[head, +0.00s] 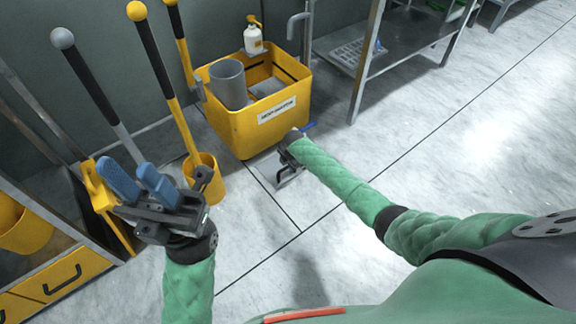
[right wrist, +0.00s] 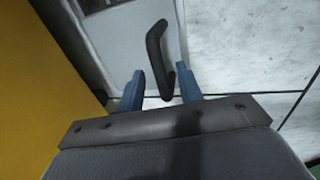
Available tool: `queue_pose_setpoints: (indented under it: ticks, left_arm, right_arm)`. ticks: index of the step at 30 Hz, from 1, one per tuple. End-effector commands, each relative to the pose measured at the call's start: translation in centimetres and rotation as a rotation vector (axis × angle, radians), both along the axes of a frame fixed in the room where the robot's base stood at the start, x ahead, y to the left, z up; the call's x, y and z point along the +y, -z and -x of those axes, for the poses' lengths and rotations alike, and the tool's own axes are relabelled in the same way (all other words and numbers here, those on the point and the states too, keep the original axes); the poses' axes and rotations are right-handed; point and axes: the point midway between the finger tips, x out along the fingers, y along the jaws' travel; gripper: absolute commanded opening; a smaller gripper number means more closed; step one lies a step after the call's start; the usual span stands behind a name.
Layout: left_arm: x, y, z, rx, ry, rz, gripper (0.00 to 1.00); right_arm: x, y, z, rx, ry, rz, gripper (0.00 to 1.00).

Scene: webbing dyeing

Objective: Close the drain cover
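The drain cover (right wrist: 115,45) is a pale grey plate with a dark bent handle (right wrist: 157,45) in the right wrist view. In the head view the handle (head: 289,178) shows low by the floor, beside the yellow bin; much of the cover is hidden by my right arm. I cannot tell how far the cover is raised. My right gripper (right wrist: 160,88) is open, its two blue fingers apart with the near end of the handle between or just beyond them; contact is unclear. My left gripper (head: 129,168) is open and empty at the left, away from the cover.
A metal shelf (head: 395,45) is at the upper right. The floor (head: 470,140) at right is clear.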

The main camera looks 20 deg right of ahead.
Motion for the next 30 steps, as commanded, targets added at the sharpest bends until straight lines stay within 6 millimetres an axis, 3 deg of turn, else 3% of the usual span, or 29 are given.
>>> queue_pose_setpoints:
  ticks: [1, 6, 17, 30]
  left_arm:
    - [0.0, 0.0, 0.0, 0.0, 0.0, 0.0, 0.36]
    - [0.0, 0.0, 0.0, 0.0, 0.0, 0.0, 0.36]
    - [0.0, -0.1, 0.0, 0.0, 0.0, -0.001, 0.36]
    - [-0.2, 1.0, -0.1, -0.001, 0.001, -0.006, 0.36]
  right_arm:
    - [0.0, 0.0, 0.0, 0.0, 0.0, 0.0, 0.34]
    - [0.0, 0.0, 0.0, 0.0, 0.0, 0.0, 0.01]
    - [-1.0, -0.1, -0.4, 0.0, 0.001, 0.001, 0.0]
    - [-10.4, 0.2, -3.8, 0.0, 0.004, 0.003, 0.0]
